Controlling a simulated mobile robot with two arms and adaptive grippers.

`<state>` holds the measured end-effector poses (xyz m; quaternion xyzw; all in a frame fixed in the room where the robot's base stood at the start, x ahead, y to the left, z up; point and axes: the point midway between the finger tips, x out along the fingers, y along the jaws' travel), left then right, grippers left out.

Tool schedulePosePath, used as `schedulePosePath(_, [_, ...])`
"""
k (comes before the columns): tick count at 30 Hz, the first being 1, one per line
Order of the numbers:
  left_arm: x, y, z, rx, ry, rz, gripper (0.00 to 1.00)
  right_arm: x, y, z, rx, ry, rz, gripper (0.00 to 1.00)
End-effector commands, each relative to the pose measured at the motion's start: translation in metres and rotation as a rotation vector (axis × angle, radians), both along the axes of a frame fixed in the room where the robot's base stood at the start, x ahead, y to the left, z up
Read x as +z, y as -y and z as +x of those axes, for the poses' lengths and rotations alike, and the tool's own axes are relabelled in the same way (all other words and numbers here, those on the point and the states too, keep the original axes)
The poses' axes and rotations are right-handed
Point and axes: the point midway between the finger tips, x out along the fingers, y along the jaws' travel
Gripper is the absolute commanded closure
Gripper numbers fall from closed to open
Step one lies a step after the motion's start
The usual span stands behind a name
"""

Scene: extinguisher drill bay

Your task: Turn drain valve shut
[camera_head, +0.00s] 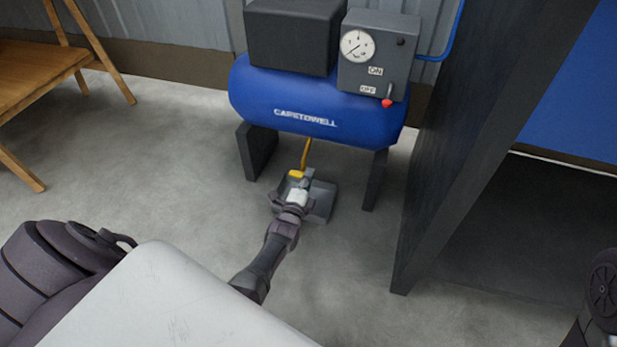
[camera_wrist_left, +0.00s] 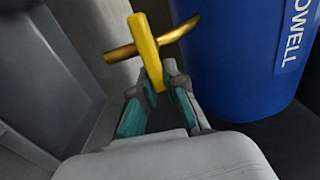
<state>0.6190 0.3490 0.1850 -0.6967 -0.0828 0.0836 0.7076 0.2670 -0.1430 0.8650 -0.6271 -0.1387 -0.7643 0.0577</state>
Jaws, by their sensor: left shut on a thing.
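The drain valve has a yellow handle (camera_head: 296,174) on a brass pipe (camera_head: 306,153) below the blue compressor tank (camera_head: 300,105). In the left wrist view the yellow handle (camera_wrist_left: 146,50) stands across the brass pipe (camera_wrist_left: 120,54), tilted a little from upright. My left gripper (camera_head: 294,186) reaches in under the tank. In the wrist view its fingers (camera_wrist_left: 156,95) are closed on the near end of the yellow handle. The far part of the handle sticks out past the fingertips. My right gripper is not visible.
A grey tray (camera_head: 321,202) lies on the floor under the valve. The tank's dark legs (camera_head: 374,180) stand on both sides. A gauge box (camera_head: 377,55) with a red-tipped lever is above. A dark panel (camera_head: 480,120) rises at right, a wooden bench (camera_head: 35,75) at left.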

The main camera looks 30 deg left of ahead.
Motion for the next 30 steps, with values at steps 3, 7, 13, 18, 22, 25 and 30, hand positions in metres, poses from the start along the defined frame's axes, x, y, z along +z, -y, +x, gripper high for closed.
schedulePosePath(3, [-0.001,0.000,0.000,-0.001,-0.003,0.001,1.00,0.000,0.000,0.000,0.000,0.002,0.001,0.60])
schedulePosePath(7, [-0.001,0.000,0.000,-0.001,-0.003,0.000,0.80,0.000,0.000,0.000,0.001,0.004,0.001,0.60])
schedulePosePath(13, [-0.001,0.000,0.000,0.000,-0.002,0.000,0.62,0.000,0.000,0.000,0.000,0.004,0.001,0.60])
schedulePosePath(18, [0.000,0.000,0.000,0.000,-0.001,0.000,0.62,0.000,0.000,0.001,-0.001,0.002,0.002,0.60])
schedulePosePath(22, [0.004,0.000,0.000,0.000,0.000,0.000,0.62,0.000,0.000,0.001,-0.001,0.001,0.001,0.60])
schedulePosePath(25, [0.012,0.000,0.000,-0.001,0.001,0.000,0.62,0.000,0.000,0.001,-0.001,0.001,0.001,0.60])
schedulePosePath(30, [0.038,0.000,0.000,0.000,0.003,0.003,0.62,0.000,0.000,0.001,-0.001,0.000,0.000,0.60])
